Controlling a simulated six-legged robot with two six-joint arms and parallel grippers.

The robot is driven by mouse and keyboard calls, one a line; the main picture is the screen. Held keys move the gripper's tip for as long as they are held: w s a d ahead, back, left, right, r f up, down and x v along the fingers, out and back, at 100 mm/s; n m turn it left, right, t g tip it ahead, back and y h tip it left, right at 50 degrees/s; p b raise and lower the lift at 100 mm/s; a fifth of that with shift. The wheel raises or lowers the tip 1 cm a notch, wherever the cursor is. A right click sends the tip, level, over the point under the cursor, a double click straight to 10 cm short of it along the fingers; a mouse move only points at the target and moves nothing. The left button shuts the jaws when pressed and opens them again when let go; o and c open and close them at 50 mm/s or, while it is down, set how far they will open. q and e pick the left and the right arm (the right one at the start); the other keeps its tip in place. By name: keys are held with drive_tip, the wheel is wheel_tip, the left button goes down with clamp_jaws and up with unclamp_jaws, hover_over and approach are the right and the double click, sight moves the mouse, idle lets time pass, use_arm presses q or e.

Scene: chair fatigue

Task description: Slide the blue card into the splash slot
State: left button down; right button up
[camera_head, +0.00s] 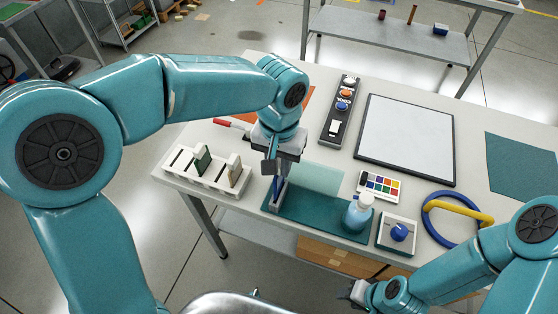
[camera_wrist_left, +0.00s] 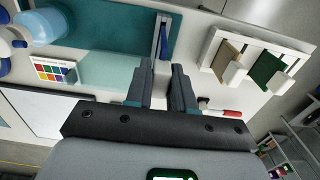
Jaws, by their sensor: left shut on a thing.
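My left gripper (camera_head: 273,168) points down over the small pale splash slot (camera_head: 273,201) at the left end of the dark teal mat. It is shut on the blue card (camera_head: 279,184), which stands upright below the fingers. In the left wrist view the fingertips (camera_wrist_left: 162,66) are near the card (camera_wrist_left: 163,40), and the card lines up with the slot (camera_wrist_left: 155,38). The card's lower part looks to be at or inside the slot; how deep I cannot tell. My right gripper (camera_head: 354,292) is low near the table's front edge, and its fingers are too small to read.
A white rack (camera_head: 205,175) with green and tan cards stands left of the slot. A bottle (camera_head: 358,212), a colour chart (camera_head: 380,186) and a blue-knobbed box (camera_head: 398,233) are to the right. A button panel (camera_head: 341,108) and a framed white board (camera_head: 408,135) lie behind.

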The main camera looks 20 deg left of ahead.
use_arm(q)
drive_tip(key=shift+f+b, duration=1.6)
drive_tip(key=shift+f, duration=0.5)
drive_tip(key=c, duration=0.9)
unclamp_jaws()
drive_tip(key=shift+r, duration=0.1)
wheel_tip(320, 180, up, 16)
drive_tip(key=shift+r+p, duration=0.15)
drive_tip(key=shift+p, duration=0.75)
drive_tip(key=shift+s, duration=0.1)
